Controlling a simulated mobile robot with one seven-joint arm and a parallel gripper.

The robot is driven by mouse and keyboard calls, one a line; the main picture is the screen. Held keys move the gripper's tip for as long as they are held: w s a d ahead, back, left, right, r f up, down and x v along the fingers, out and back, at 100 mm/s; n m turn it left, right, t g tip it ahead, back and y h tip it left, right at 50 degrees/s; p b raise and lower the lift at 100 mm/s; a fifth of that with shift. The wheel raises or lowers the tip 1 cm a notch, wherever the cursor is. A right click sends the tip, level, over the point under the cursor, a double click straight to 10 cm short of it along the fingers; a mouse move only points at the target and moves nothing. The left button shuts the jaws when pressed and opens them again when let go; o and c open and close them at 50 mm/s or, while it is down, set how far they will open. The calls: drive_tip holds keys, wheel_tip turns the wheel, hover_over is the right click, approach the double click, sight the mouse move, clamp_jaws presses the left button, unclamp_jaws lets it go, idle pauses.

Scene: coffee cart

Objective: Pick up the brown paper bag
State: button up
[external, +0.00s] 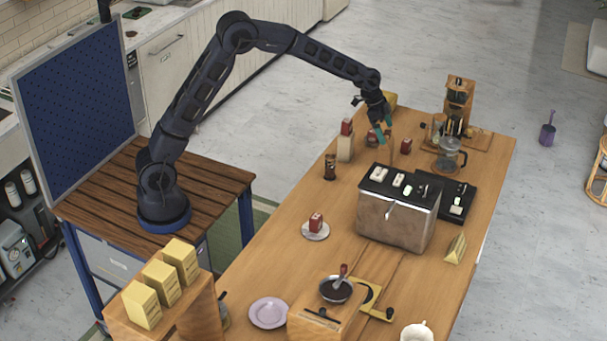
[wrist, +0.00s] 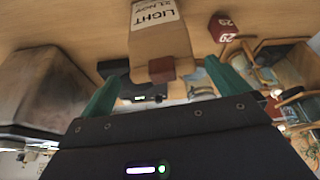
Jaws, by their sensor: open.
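In the wrist view, a brown paper bag (wrist: 160,40) with a pale label reading "LIGHT" and a dark red-brown piece at its end lies ahead, roughly between my fingertips. My gripper (wrist: 165,88) shows two teal fingers spread apart, with nothing held. In the external view, my gripper (external: 384,128) reaches down over the far part of the wooden table. The bag is hard to make out there, small and partly hidden by the fingers.
A red numbered block (wrist: 222,27) is close beside the bag. A large metal-sided machine (external: 397,215) stands nearer on the table, and a glass pot (external: 447,155) stands to the right. A tan block topped with red (external: 345,147) is left of my gripper.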

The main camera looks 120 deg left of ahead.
sight(386, 151)
drive_tip(key=x, duration=0.4)
drive_tip(key=shift+w+a, duration=0.15)
drive_tip(key=shift+a, duration=0.05)
drive_tip(key=shift+r, duration=0.1)
drive_tip(key=c, duration=1.5)
drive_tip(key=shift+c, duration=0.2)
drive_tip(key=shift+r, duration=0.1)
